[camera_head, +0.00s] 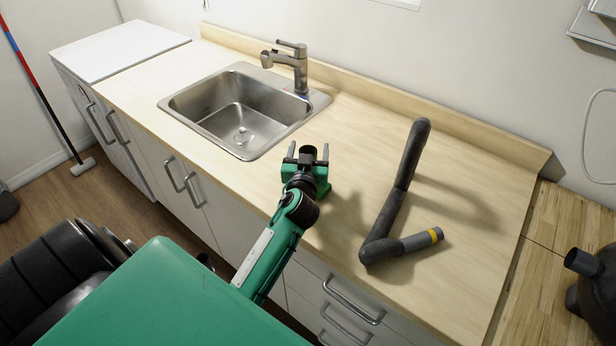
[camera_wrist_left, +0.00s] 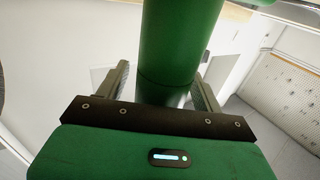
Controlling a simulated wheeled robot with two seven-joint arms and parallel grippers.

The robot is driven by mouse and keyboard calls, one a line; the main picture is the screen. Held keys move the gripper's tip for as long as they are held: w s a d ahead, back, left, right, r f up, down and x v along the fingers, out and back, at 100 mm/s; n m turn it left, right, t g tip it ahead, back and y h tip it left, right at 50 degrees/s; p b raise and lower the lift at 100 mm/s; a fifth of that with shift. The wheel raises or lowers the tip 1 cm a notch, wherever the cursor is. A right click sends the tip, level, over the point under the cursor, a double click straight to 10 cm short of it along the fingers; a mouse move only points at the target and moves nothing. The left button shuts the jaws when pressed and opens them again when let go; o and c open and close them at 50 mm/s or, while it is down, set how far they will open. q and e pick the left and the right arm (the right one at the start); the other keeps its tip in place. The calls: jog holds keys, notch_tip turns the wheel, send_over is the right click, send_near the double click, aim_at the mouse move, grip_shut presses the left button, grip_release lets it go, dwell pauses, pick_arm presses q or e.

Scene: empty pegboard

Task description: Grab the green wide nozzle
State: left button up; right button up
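My right gripper is not in view.
A bent dark grey vacuum tube (camera_head: 388,215) with a yellow ring lies on the wooden counter (camera_head: 470,215), right of my gripper. A steel sink (camera_head: 235,105) with a faucet (camera_head: 296,68) is behind to the left. Drawers (camera_head: 350,300) are below the front edge.

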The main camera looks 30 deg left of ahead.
pick_arm(q)
jog(key=c, duration=1.4)
